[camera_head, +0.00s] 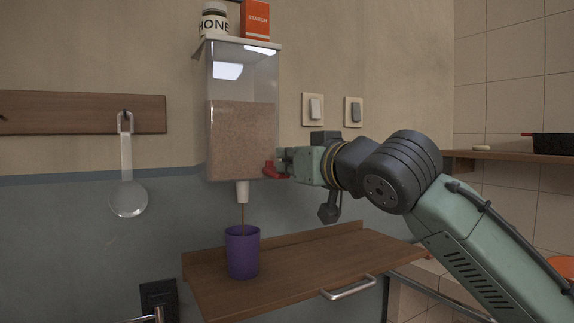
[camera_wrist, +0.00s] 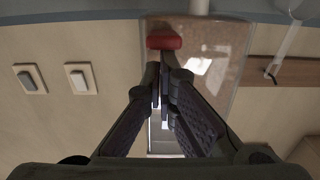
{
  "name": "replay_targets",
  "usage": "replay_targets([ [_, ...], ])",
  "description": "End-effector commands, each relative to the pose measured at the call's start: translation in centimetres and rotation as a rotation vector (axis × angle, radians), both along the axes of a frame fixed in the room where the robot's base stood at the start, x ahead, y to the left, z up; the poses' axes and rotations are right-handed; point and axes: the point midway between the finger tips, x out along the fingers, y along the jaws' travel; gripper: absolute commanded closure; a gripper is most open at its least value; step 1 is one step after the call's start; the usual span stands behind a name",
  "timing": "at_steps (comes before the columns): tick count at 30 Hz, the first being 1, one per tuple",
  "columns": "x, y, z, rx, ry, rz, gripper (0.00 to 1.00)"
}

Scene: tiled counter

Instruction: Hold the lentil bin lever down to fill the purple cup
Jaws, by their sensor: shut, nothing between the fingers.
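The clear lentil bin (camera_head: 241,130) hangs on the wall, more than half full of brownish lentils. A thin stream falls from its white spout (camera_head: 242,192) into the purple cup (camera_head: 242,252), which stands upright on the wooden shelf below. The cup's fill level is hidden. The red lever (camera_head: 270,169) is at the bin's lower right side. My gripper (camera_head: 283,162) is at the lever, apparently touching it. In the wrist view my gripper (camera_wrist: 160,84) is shut and empty, its fingertips just by the red lever (camera_wrist: 164,42).
The wooden shelf (camera_head: 310,262) has free room right of the cup and a metal handle (camera_head: 348,288) in front. A honey jar (camera_head: 214,20) and a starch box (camera_head: 255,20) stand atop the bin. A ladle (camera_head: 127,185) hangs at left. Two wall switches (camera_head: 314,109) (camera_head: 354,111) are above my arm.

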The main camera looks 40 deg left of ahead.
Motion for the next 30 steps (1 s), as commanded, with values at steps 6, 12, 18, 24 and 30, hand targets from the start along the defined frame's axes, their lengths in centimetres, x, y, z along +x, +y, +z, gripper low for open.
replay_targets([
  [6, -0.1, 0.0, -1.8, 0.115, -0.044, 0.005, 1.00],
  [12, -0.1, -0.1, -1.9, 0.171, -0.070, 0.003, 1.00],
  [18, -0.1, -0.1, -2.0, 0.167, -0.069, 0.000, 1.00],
  [24, -0.1, -0.1, -2.0, 0.166, -0.069, 0.000, 1.00],
  [30, -0.1, -0.1, -2.0, 0.166, -0.069, 0.000, 1.00],
])
